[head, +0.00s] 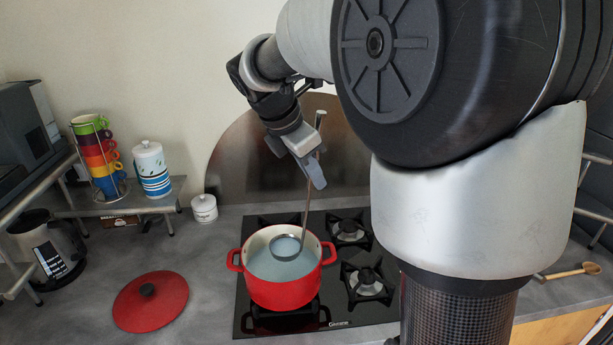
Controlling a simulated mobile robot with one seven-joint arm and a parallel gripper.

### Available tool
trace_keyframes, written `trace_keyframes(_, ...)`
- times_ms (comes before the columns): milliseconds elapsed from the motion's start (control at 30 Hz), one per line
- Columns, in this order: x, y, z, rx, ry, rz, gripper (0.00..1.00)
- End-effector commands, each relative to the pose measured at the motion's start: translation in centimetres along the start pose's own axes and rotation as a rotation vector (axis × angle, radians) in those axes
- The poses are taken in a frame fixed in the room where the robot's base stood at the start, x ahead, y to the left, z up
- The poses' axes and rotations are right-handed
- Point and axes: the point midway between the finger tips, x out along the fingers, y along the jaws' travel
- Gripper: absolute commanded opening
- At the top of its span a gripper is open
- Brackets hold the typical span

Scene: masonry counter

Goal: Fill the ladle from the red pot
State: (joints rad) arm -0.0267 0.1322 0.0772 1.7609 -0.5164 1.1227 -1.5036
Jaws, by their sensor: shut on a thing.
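The red pot (282,291) stands without its lid on the front left burner of the black hob. A pale bluish liquid (265,266) shows inside it. The ladle (308,205) stands nearly upright, its round bowl (286,248) inside the pot near the back of the liquid's surface. The bowl's rim shows, and the same pale colour appears within it; I cannot tell how deep it sits. My gripper (315,176) is above and behind the pot, shut on the ladle's long handle. The handle's top end sticks up past the fingers.
The red lid (151,301) lies on the grey counter left of the pot. A wooden spoon (573,271) lies at the right.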

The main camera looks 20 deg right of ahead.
Motion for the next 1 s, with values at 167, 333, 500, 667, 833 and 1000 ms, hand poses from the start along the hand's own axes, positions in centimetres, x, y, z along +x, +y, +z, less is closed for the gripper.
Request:
trace_keyframes(167, -1.2, 0.2, 0.6, 0.000, -0.001, 0.003, 0.00)
trace_keyframes(333, -2.3, 0.3, 1.2, 0.001, -0.001, 0.003, 0.00)
trace_keyframes(500, -3.3, 0.4, 1.7, 0.001, -0.001, 0.002, 0.00)
trace_keyframes(667, -4.3, 0.5, 2.2, 0.001, 0.000, 0.002, 0.00)
trace_keyframes(833, -5.2, 0.6, 2.7, 0.000, 0.000, 0.002, 0.00)
trace_keyframes(1000, -5.7, 0.7, 2.9, 0.000, 0.000, 0.002, 0.00)
